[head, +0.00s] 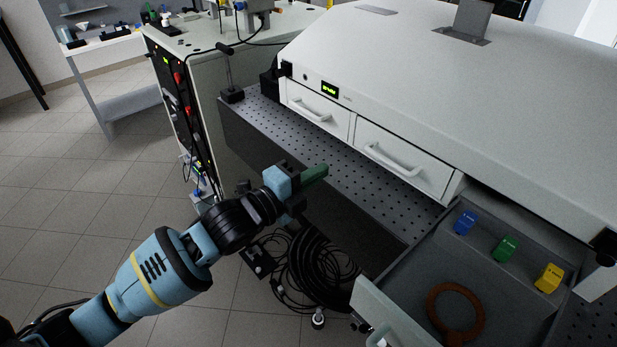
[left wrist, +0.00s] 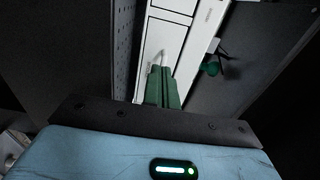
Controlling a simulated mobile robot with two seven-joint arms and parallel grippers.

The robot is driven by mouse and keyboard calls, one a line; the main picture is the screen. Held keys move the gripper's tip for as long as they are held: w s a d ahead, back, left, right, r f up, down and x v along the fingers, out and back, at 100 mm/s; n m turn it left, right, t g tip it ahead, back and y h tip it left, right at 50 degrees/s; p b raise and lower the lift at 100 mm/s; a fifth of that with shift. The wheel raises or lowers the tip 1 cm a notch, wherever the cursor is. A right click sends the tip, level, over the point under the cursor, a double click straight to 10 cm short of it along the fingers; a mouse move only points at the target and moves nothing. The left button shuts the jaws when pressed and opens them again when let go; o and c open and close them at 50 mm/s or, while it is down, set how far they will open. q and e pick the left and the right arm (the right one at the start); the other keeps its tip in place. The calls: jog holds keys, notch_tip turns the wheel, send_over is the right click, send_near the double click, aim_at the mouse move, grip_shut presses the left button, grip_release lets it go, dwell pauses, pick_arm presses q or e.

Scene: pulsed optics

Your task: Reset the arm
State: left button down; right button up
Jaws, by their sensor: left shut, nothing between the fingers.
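My left arm (head: 165,268) reaches in from the lower left in the head view. My left gripper (head: 318,173) has green fingers, shut and empty, in front of the perforated bench edge and below the white drawers. The shut fingers also show in the left wrist view (left wrist: 163,85), pointing toward the white drawer fronts. My right gripper is in neither view.
An open grey drawer (head: 408,278) at the lower right holds blue (head: 465,222), green (head: 505,247) and yellow (head: 549,277) pieces and a brown ring (head: 431,300). Coiled black cables (head: 318,268) lie below the gripper. Two white drawers (head: 318,112) (head: 400,160) are closed. Floor at left is clear.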

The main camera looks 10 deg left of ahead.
pick_arm(q)
jog(key=shift+v, duration=0.8)
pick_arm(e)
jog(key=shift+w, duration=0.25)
